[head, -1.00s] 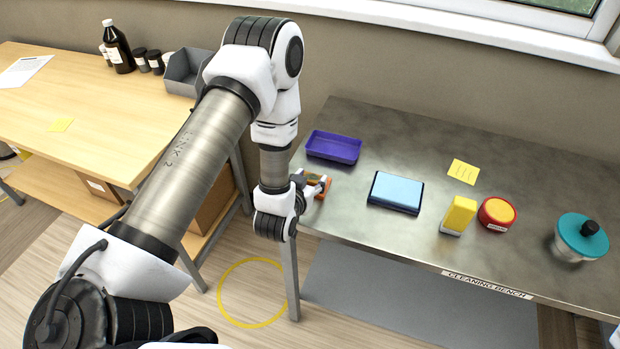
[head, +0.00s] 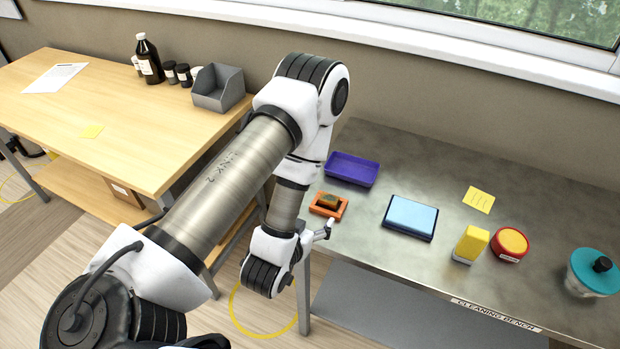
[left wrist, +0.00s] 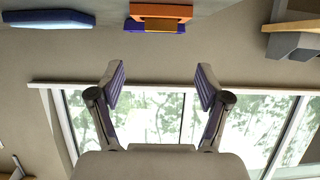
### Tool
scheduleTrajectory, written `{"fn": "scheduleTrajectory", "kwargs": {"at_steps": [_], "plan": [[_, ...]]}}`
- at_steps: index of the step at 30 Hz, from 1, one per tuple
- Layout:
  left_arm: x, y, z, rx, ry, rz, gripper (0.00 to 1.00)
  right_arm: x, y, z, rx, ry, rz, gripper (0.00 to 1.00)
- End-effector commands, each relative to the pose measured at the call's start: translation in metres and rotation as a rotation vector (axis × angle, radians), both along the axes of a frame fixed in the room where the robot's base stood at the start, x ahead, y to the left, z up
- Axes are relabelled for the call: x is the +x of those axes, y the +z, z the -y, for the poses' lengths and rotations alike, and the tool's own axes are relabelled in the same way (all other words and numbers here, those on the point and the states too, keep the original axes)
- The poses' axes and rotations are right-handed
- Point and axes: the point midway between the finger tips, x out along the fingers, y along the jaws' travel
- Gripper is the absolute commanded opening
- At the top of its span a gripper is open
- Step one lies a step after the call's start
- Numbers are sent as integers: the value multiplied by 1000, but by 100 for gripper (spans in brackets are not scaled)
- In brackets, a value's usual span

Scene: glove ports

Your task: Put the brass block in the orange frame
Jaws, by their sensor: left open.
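The orange frame (head: 343,210) lies on the left end of the metal bench, in front of the purple tray. The brass block (head: 327,200) sits within its outline; I cannot tell whether it is fully seated. In the left wrist view, which is upside down, the orange frame (left wrist: 160,11) is at the top with the brass block (left wrist: 165,25) against it, standing proud of it. My left gripper (head: 329,230) is open and empty, apart from the frame, near the bench's front edge. Its spread fingers show in the left wrist view (left wrist: 161,86). My right gripper is not in view.
The purple tray (head: 352,169) is just behind the frame. A blue-topped pad (head: 410,216), a yellow block (head: 470,244), a red and yellow round container (head: 510,244) and a teal-lidded jar (head: 594,272) stand farther right. A wooden table (head: 130,140) is left.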

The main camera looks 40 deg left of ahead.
Motion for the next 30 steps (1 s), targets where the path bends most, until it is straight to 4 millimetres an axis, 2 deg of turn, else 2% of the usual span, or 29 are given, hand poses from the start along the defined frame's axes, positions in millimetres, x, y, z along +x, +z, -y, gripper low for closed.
{"fn": "scheduleTrajectory", "kwargs": {"at_steps": [1,4,5,8,11,12,15,18,20,30], "plan": [[-5,7,1,0,-1,-4,77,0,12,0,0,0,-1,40],[-10,2,3,-4,-3,-16,77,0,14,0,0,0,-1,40],[-12,-3,4,-9,-5,-37,77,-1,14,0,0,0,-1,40],[-26,-38,14,-44,-28,-202,77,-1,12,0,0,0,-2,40],[-63,-87,31,-96,-70,-497,77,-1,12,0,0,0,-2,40],[-83,-104,38,-114,-92,-625,77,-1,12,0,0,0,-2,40],[-134,-131,52,-149,-138,-914,77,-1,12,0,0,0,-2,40],[-170,-140,59,-164,-169,-1101,77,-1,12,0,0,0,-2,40],[-181,-141,61,-168,-177,-1155,77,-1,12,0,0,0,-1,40],[-184,-141,61,-170,-178,-1170,77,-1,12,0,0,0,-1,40]]}}
